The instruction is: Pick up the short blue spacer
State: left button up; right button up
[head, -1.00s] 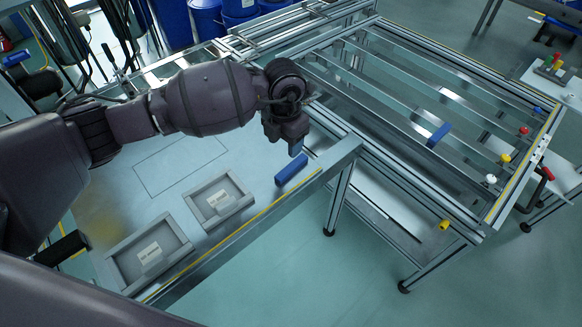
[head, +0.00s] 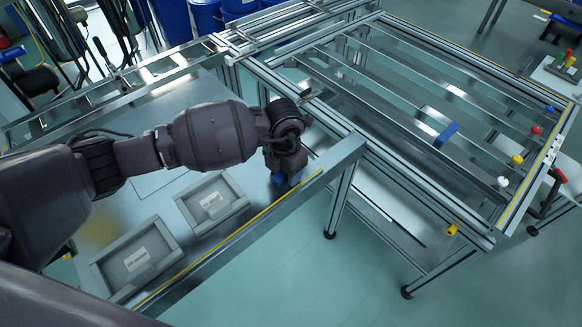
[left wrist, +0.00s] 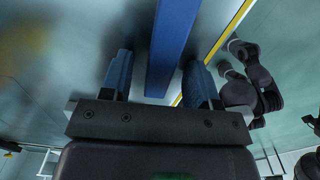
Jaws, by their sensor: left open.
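A blue spacer (left wrist: 172,45), a straight bar, lies on the metal table top and runs between the fingers of my left gripper in the left wrist view. My left gripper (left wrist: 157,65) is open, with one blue-tipped finger on each side of the bar and visible gaps. In the head view my left gripper (head: 280,181) is low over the table near its yellow-striped front edge and hides most or all of this spacer. A second blue bar (head: 447,134) rests on a rail of the frame at right. My right gripper is not in view.
Two grey labelled trays (head: 211,203) (head: 138,259) sit on the table left of the gripper. The slatted metal frame (head: 400,105) adjoins the table at right. Small coloured knobs, including a white one (head: 503,181), line its right side. The table's front edge is close to the gripper.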

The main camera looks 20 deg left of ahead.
pick_arm(q)
jog(key=shift+r, duration=0.15)
grip_shut()
jog(key=shift+r, duration=0.15)
